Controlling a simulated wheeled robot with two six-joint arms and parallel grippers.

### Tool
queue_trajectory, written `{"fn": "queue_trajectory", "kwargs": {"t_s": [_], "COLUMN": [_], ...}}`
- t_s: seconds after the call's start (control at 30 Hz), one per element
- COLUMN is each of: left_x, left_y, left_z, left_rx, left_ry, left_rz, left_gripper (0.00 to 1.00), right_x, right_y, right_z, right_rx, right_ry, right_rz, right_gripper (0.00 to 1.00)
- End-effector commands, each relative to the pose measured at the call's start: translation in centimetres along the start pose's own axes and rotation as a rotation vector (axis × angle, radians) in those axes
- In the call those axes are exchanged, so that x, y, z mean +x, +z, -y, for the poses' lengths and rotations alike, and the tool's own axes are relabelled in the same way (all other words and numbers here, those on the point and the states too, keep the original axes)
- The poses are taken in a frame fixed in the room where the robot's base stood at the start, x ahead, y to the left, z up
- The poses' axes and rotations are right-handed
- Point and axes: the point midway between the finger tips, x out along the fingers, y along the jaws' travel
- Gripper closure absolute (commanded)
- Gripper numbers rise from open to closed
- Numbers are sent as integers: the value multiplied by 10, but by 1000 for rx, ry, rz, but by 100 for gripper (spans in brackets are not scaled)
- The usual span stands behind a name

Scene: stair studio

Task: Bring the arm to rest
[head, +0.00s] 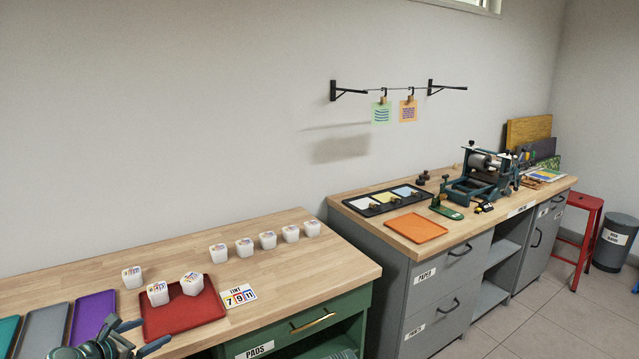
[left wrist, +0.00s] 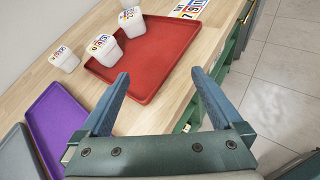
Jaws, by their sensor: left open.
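My left gripper (head: 137,341) is at the bottom left of the head view, near the front edge of the green-fronted bench. In the left wrist view its two blue fingers (left wrist: 158,90) are spread wide with nothing between them. The fingertips point toward the near edge of the red tray (left wrist: 150,72), apart from the white cups. My right gripper is not in view.
The red tray (head: 203,317) holds two white cups; another cup (head: 132,277) stands behind it. Several cups (head: 267,240) line the wooden bench top (head: 330,262). Purple (head: 93,317) and grey trays lie left. A second bench with a press (head: 480,180) stands right.

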Motion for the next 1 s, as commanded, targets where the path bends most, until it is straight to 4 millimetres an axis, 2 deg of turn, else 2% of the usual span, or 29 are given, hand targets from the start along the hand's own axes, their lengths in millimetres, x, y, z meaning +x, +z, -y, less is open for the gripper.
{"fn": "queue_trajectory", "kwargs": {"t_s": [0.17,0.37,0.47,0.57,0.6,0.8,0.9,1.0], "left_x": [14,33,41,46,46,30,14,-4], "left_y": [8,18,22,26,28,27,25,24], "left_z": [32,89,125,172,194,294,332,360], "left_rx": [142,400,574,803,914,1516,1803,2059], "left_ry": [-80,-224,-324,-459,-527,-901,-1094,-1278], "left_rz": [-38,-93,-118,-140,-145,-124,-84,-31], "left_gripper": [0,0,0,0,0,0,0,0], "right_x": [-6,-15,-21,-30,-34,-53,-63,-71], "right_y": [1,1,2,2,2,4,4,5], "right_z": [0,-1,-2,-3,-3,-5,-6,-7], "right_rx": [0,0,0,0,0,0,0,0], "right_ry": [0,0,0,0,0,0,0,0], "right_rz": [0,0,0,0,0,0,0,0], "right_gripper": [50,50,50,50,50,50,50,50]}}
